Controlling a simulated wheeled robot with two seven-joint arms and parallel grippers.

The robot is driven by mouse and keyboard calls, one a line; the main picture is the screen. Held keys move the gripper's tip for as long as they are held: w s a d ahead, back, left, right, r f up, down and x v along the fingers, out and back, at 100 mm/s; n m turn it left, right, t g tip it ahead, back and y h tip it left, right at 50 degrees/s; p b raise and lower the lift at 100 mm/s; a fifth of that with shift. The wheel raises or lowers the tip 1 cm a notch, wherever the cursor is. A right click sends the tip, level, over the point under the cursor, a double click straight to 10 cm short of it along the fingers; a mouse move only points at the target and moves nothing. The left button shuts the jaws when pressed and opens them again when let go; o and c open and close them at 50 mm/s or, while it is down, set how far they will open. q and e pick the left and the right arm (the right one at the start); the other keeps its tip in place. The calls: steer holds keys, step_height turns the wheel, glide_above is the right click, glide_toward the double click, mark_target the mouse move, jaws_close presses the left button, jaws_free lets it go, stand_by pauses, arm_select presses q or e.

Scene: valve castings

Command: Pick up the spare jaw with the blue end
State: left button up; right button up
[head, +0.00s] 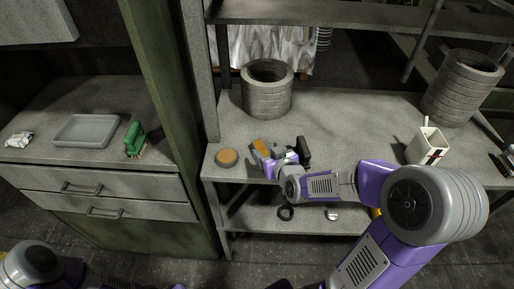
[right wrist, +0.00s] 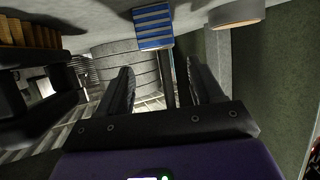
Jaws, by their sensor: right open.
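A block with a blue ribbed face (right wrist: 153,27), which looks like the blue end of the spare jaw, shows at the top centre of the right wrist view. A narrow dark bar shows below it, in line with the space between my fingers. My right gripper (right wrist: 163,85) is open, with the blue face ahead of its fingertips. In the head view my right gripper (head: 279,158) is low over the bench's front edge, beside an orange-topped piece (head: 260,147). The blue end cannot be made out clearly there. My left gripper is out of view.
A tan-topped round disc (head: 227,157) lies left of the gripper, and a black upright piece (head: 304,150) stands right of it. Stacked grey rings (head: 267,92) stand behind. A white box (head: 427,146) is farther right.

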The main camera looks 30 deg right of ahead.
mark_target(260, 147)
steer(key=shift+w+f, duration=0.45)
steer(key=shift+f, duration=0.05)
steer(key=w+f+b, duration=0.1)
steer(key=w+f, duration=0.1)
steer(key=w, duration=0.1)
steer(key=shift+f, duration=0.15)
steer(key=shift+w+d+f, duration=0.1)
steer(key=shift+w, duration=0.35)
jaws_close()
steer(key=shift+r, duration=0.2)
